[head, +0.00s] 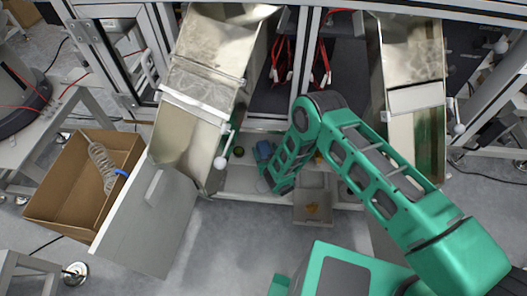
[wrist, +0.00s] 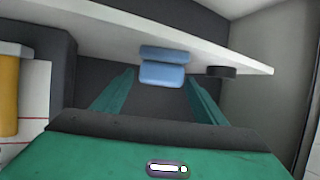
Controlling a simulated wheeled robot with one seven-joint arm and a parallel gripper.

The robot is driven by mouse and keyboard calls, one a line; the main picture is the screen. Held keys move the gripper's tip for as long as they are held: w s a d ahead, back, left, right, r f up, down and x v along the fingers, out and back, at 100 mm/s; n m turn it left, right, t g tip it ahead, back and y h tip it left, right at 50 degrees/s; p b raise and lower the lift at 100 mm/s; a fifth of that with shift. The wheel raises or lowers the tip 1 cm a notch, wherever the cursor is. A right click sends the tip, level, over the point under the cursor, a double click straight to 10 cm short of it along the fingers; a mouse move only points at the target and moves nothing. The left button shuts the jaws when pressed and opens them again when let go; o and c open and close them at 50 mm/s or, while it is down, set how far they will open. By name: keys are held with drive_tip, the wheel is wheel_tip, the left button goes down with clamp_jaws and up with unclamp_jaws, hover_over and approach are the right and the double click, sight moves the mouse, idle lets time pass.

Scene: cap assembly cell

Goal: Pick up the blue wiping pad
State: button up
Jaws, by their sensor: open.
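The blue wiping pad (wrist: 162,73) shows in the wrist view as a folded-looking light blue block at the edge of a white shelf. My gripper (wrist: 160,80) is open. Its two green fingers reach forward on the left and right of the pad, and the pad appears in the gap between their tips. I cannot tell whether either finger touches it. In the head view a small blue thing (head: 263,151) shows on the low shelf beside my green arm; it may be the pad. My fingers are not clear there.
A yellow thing (wrist: 9,95) is at the far left. In the head view, metal chutes (head: 186,135) flank the shelf, and a cardboard box (head: 68,180) stands left.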

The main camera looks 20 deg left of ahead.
sight(262, 144)
drive_tip(key=shift+x, duration=2.8)
drive_tip(key=shift+r, duration=0.1)
drive_tip(key=c, duration=1.1)
drive_tip(key=shift+c, duration=0.2)
